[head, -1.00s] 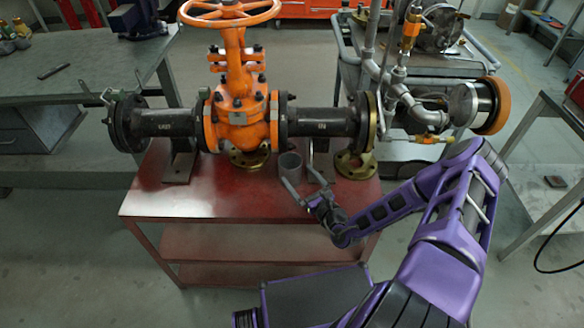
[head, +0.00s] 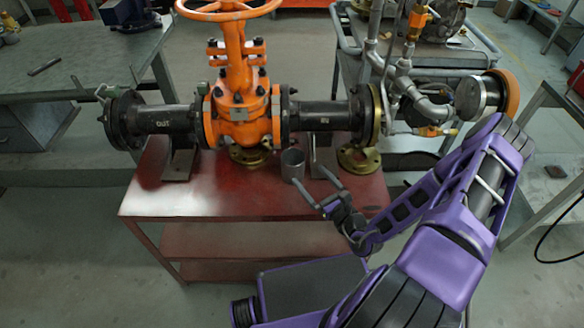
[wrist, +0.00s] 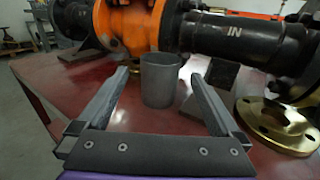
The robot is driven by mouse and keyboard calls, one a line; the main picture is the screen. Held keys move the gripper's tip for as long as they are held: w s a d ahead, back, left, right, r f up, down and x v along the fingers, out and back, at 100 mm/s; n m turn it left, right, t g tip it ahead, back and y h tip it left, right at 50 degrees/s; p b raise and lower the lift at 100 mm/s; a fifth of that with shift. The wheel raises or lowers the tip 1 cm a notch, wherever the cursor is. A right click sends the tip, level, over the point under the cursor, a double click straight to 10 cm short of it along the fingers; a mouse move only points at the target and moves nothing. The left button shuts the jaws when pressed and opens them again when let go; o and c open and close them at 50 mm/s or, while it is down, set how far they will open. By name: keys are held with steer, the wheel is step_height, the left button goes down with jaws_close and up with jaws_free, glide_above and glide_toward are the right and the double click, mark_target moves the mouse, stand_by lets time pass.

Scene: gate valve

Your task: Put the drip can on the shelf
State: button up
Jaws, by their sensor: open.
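The drip can (head: 292,165) is a small grey open-topped cylinder. It stands upright on the red table top (head: 222,195), in front of the orange gate valve (head: 238,115). My gripper (head: 307,183) is open in front of the can, at its lower right in the head view. In the wrist view the can (wrist: 160,79) stands beyond and between the two spread fingers (wrist: 157,83), apart from both. The red stand has shelf boards (head: 250,238) below its top.
A black pipe (head: 320,115) runs out from the valve above the table. A brass flange (head: 358,159) lies right of the can, and it also shows in the wrist view (wrist: 272,125). The front left of the table top is clear.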

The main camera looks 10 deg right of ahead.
glide_toward(288, 152)
steer(key=w, duration=0.1)
steer(key=w+a+r, duration=0.1)
steer(key=w+a, duration=0.1)
steer(key=shift+w+r, duration=0.15)
steer(key=shift+w, duration=0.25)
steer(key=shift+f+b+x, duration=0.1)
steer(key=shift+b+x, duration=0.1)
steer(key=shift+x, duration=1.1)
steer(key=shift+f+b+x, duration=0.15)
steer(key=shift+b+x, duration=0.05)
steer(key=shift+x, duration=1.05)
steer(key=shift+d, duration=0.1)
jaws_close()
step_height(288, 152, up, 17)
steer(key=p, duration=0.3)
steer(key=s+n+g+y, duration=0.1)
steer(key=s+y, duration=0.1)
steer(key=s, duration=0.7)
steer(key=shift+s+d+r+n+y, duration=0.15)
steer(key=shift+s+r+n+y, duration=0.15)
steer(key=shift+n, duration=0.1)
